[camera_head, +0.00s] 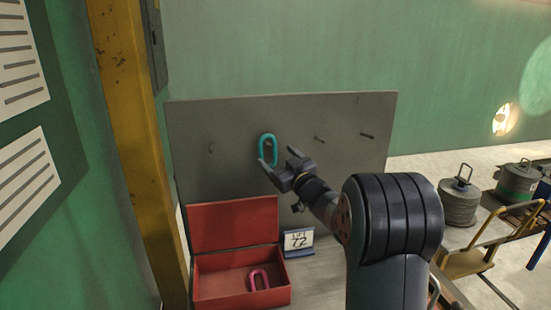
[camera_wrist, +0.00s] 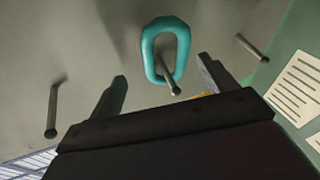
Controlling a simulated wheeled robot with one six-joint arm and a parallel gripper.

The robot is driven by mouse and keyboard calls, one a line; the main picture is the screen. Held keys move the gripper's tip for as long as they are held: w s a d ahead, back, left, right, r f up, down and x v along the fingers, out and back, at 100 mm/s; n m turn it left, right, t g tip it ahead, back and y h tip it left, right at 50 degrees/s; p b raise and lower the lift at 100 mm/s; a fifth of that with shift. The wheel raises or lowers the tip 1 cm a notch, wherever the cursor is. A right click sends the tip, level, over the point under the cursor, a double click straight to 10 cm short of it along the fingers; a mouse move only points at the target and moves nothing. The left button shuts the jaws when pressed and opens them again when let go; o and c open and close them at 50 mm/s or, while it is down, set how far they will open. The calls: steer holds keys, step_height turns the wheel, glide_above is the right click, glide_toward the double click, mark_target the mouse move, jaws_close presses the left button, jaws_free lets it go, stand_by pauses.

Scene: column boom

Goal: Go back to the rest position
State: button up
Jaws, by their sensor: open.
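A teal oval link (camera_head: 263,146) hangs on a peg of the grey board (camera_head: 230,120). In the wrist view the peg passes through the teal link (camera_wrist: 149,52), and the peg's end sticks out toward me. My gripper (camera_head: 277,157) is open just in front of the board, close to the link. In the wrist view its two fingers (camera_wrist: 162,68) stand apart, on either side of the link's lower part, with nothing clamped between them. Whether a finger touches the link I cannot tell.
Other pegs (camera_head: 319,139) on the board are bare. Below stands an open red box (camera_head: 235,215) with a pink link (camera_head: 252,281) inside, beside a small label card (camera_head: 298,240). A yellow post (camera_head: 125,80) rises at left. Drums (camera_head: 459,205) and a yellow cart (camera_head: 465,262) stand at right.

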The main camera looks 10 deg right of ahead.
steer(key=b+v, duration=0.2)
steer(key=v, duration=0.6)
steer(key=shift+s, duration=0.35)
steer(key=p+x, duration=0.3)
steer(key=x, duration=0.7)
steer(key=shift+w+r, duration=0.1)
steer(key=shift+w, duration=0.15)
steer(key=shift+w+a+r+p, duration=0.1)
steer(key=shift+w+r+p, duration=0.1)
steer(key=shift+p, duration=0.2)
steer(key=shift+s+r, duration=0.25)
steer(key=shift+s, duration=0.45)
